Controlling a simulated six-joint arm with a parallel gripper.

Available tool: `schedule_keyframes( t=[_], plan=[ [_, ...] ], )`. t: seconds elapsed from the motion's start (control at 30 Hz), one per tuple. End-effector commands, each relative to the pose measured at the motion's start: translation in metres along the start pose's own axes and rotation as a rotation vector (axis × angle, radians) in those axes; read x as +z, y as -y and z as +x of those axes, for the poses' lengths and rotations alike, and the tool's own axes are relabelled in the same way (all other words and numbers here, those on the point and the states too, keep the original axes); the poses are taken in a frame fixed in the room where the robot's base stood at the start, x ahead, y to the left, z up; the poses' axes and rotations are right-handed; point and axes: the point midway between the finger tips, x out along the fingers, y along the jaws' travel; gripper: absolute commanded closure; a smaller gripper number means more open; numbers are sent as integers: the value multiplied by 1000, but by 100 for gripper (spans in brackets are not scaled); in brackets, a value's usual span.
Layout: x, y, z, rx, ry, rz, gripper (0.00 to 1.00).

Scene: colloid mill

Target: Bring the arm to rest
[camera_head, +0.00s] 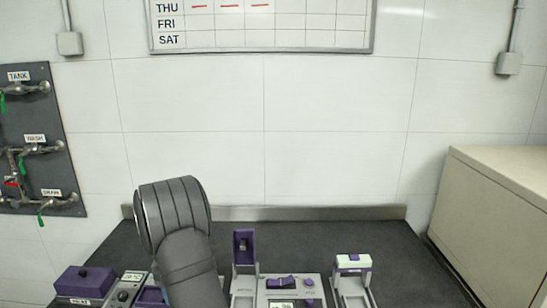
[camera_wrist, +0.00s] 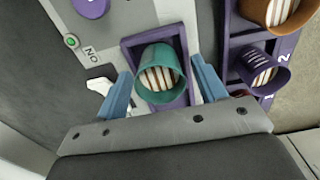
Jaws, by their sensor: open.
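My gripper (camera_wrist: 160,67) shows in the wrist view as two light-blue fingers, spread apart. A teal cup (camera_wrist: 147,58) with a striped inside appears between the fingers, in a purple square holder (camera_wrist: 184,38). I see clear gaps between the cup and both fingers, so the gripper looks empty. In the head view my dark grey arm rises at the lower middle, over the bench; the gripper itself is not visible there.
A purple rack (camera_wrist: 232,33) right of the fingers holds an orange-brown cup (camera_wrist: 282,12) and a purple cup (camera_wrist: 264,70). On the dark bench (camera_head: 310,228) stand a control unit (camera_head: 285,287), a white-and-purple device (camera_head: 352,265) and a purple-lidded box (camera_head: 85,280). A beige cabinet (camera_head: 495,220) stands right.

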Motion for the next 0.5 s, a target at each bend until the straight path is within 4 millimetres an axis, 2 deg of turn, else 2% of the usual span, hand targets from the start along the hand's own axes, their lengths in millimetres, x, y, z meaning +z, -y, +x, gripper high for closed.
schedule_keyframes(
  t=[0.03,0.5],
  plan=[
    [-1,-2,-17,9,-6,0,36],
    [-1,-1,-112,8,-5,0,36]
  ],
)
